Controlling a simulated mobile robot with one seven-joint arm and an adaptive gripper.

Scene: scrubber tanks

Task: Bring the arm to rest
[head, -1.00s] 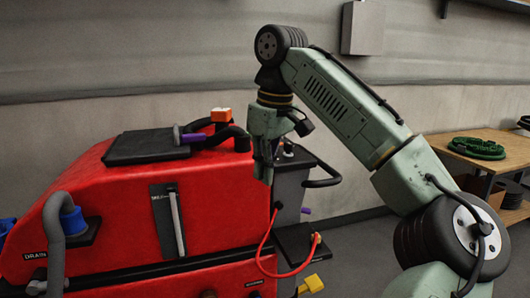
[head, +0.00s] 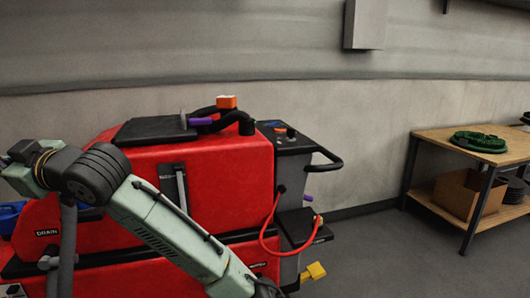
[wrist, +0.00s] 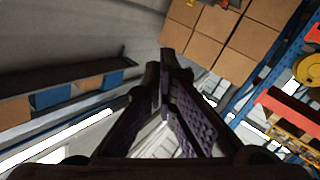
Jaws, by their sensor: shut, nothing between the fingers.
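My arm reaches across the lower left of the head view, in front of the red scrubber machine (head: 235,165). Its wrist end is at the left edge of that view, and the gripper fingers do not show there. In the wrist view my gripper (wrist: 165,58) is shut, its dark fingers meeting at the tips with nothing between them. The wrist view looks toward shelving and boxes, away from the machine.
A wooden workbench (head: 430,135) with a coiled green hose (head: 480,142) stands at the right. A grey wall box (head: 365,24) hangs above. The floor between machine and bench is clear. Cardboard boxes (wrist: 232,28) and blue racking (wrist: 262,62) show in the wrist view.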

